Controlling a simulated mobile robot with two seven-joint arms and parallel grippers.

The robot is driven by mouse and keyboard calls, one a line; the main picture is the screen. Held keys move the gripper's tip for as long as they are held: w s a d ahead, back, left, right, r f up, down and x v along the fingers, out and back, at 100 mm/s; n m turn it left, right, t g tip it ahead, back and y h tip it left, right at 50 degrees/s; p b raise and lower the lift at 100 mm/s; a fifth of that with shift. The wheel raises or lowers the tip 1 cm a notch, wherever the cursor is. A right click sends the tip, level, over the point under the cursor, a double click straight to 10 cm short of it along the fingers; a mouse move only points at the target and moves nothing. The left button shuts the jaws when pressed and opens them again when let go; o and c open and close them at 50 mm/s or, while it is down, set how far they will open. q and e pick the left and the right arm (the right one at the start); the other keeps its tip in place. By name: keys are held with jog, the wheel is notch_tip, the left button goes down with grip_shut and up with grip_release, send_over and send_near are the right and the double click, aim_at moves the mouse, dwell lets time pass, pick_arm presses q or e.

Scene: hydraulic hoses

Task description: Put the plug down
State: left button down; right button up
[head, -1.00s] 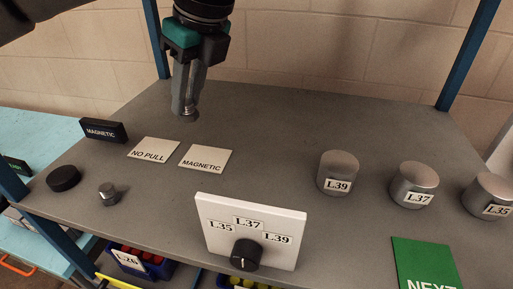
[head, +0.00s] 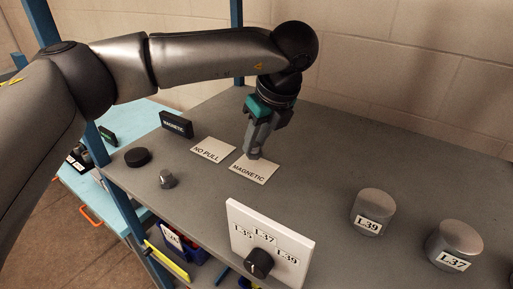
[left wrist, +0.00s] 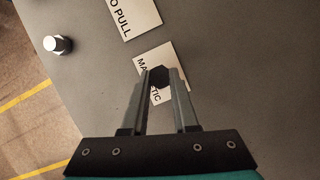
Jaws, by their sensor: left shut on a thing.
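My left gripper (head: 257,143) points down over the far part of the white MAGNETIC card (head: 251,174). It is shut on a small plug (head: 254,156), which shows as a dark six-sided shape (left wrist: 159,77) between the fingertips in the left wrist view. The plug covers part of the card's lettering there. I cannot tell whether the plug touches the card. The white NO PULL card (head: 213,150) lies to the left with nothing on it. My right gripper is not in view.
A second small metal plug (head: 167,180) and a black round disc (head: 137,157) stand on the grey shelf to the left. A black MAGNETIC block (head: 176,125) is behind them. A white selector panel (head: 270,240) is in front; grey L39 (head: 373,205) and L37 (head: 455,240) cylinders stand right.

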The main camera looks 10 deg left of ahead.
aim_at(258, 147)
pick_arm(q)
notch_tip(258, 147, down, 2)
jog(key=shift+f, duration=0.4)
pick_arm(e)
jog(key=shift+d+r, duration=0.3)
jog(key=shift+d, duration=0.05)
pick_arm(q)
jog(key=shift+f, duration=0.2)
jog(key=c, duration=0.7)
grip_release()
jog(key=shift+r, duration=0.1)
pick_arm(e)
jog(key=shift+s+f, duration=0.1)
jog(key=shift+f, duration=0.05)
pick_arm(q)
jog(key=shift+r, duration=0.3)
jog(key=b+v, duration=0.2)
jog(key=v, duration=0.9)
jog(key=shift+s+d+r, duration=0.1)
jog(key=shift+d+r, duration=0.05)
jog(key=shift+r, duration=0.15)
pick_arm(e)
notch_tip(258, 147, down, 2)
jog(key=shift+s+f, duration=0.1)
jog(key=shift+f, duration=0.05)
